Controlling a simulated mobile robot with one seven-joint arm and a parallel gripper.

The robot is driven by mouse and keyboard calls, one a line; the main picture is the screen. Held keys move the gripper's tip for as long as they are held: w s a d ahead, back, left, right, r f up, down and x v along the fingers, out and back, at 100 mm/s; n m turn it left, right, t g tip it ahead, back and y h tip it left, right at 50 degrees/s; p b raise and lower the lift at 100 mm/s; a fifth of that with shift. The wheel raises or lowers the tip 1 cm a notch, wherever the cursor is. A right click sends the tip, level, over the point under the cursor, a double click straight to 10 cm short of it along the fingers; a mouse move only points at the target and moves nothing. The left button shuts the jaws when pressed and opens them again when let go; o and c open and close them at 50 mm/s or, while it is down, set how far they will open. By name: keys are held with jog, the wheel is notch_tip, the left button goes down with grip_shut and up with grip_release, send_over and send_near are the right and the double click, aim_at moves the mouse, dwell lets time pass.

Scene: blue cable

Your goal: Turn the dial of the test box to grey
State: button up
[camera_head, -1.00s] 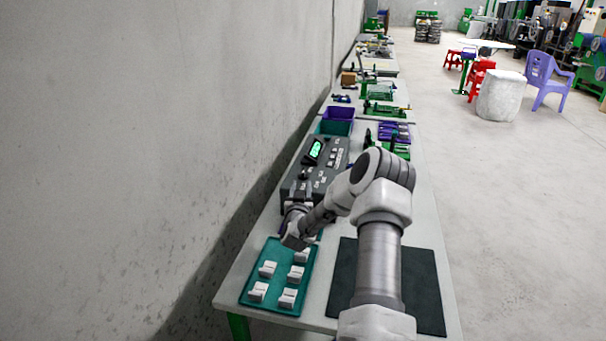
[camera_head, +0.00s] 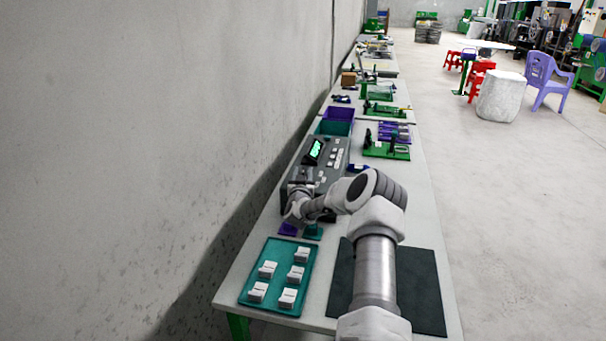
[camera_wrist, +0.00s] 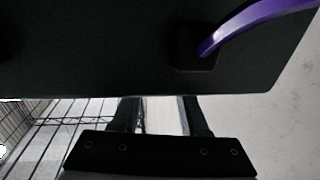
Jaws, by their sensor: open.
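The test box (camera_head: 327,178) is a dark grey case on the bench along the wall, with a lit green display (camera_head: 314,150) and several white labels on top. My gripper (camera_head: 301,176) is over the near end of the box, and my wrist covers that part. I cannot make out the dial or where it points. In the wrist view my gripper (camera_wrist: 160,108) has its two fingers apart with nothing between them. Their tips reach the edge of a large dark surface (camera_wrist: 110,50); I cannot tell whether they touch it. A purple curved strip (camera_wrist: 255,22) comes out of that surface.
A teal tray (camera_head: 257,276) with several white blocks lies at the near left, beside a dark mat (camera_head: 425,290). A small teal piece (camera_head: 313,232) and a purple one (camera_head: 288,229) lie between tray and box. Purple and teal bins (camera_head: 338,114) stand behind the box.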

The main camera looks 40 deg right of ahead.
grip_shut()
jog(key=shift+f+n+t+y+b, duration=0.15)
jog(key=shift+n+t+y+b, duration=0.3)
jog(key=shift+b, duration=0.35)
jog(key=y+b, duration=0.1)
jog(key=n+t+y+b, duration=0.1)
jog(key=n+y+b, duration=0.1)
jog(key=b, duration=0.1)
jog(key=shift+s+d+f+t, duration=0.2)
jog(key=shift+d+t, duration=0.05)
jog(key=n+y+b, duration=0.1)
jog(key=t+y+b, duration=0.1)
jog(key=b, duration=0.1)
jog(key=shift+d+r+n+y, duration=0.1)
jog(key=shift+r+n+y, duration=0.05)
jog(key=shift+n+y, duration=0.15)
jog(key=shift+d+r+n+y, duration=0.1)
jog(key=shift+n+y, duration=0.45)
jog(key=shift+y, duration=0.1)
jog(key=shift+r+n+t+y+b, duration=0.1)
jog(key=shift+n+t+y+b, duration=0.35)
jog(key=shift+y, duration=0.35)
